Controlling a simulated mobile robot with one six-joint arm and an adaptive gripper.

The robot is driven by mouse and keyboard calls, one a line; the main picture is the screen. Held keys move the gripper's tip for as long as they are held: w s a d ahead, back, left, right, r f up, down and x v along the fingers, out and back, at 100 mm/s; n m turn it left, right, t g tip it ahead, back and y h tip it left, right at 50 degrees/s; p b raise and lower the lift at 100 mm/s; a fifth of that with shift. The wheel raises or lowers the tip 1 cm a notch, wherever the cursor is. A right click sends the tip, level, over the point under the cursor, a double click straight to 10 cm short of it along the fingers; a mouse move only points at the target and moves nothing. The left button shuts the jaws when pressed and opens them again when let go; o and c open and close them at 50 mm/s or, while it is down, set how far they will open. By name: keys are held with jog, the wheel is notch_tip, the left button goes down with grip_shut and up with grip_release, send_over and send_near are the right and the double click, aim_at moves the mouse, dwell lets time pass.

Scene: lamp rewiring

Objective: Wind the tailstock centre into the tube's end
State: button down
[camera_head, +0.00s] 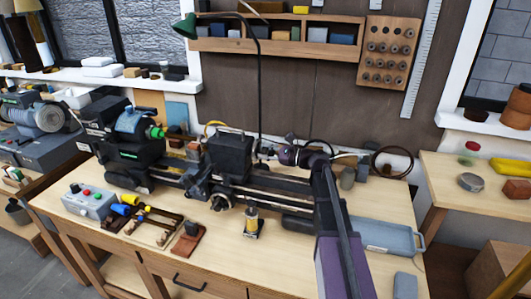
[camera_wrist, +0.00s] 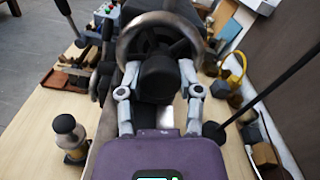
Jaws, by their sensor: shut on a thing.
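The lathe (camera_head: 150,178) runs along the bench, with a dark block that looks like the tailstock (camera_head: 230,157) at its middle. In the wrist view a large dark ring, the tailstock handwheel (camera_wrist: 127,40), stands ahead with a black round hub. My gripper (camera_wrist: 160,72) has its two grey fingers either side of this hub, tips at the wheel, and is shut on it. In the head view my gripper (camera_head: 268,153) reaches left to the block from the right. The tube's end and the tailstock centre are hidden, so I cannot tell their contact.
A small bottle (camera_head: 251,222) stands on the bench in front of the lathe; it also shows in the wrist view (camera_wrist: 68,135). A black lamp stem (camera_head: 259,90) rises behind. A control box (camera_head: 88,201) is at left, a grey tray (camera_head: 385,237) at right.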

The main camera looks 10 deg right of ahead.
jog(key=shift+m, duration=1.4)
jog(key=shift+c, duration=1.3)
grip_release()
jog(key=shift+a, duration=0.1)
jog(key=v, duration=1.2)
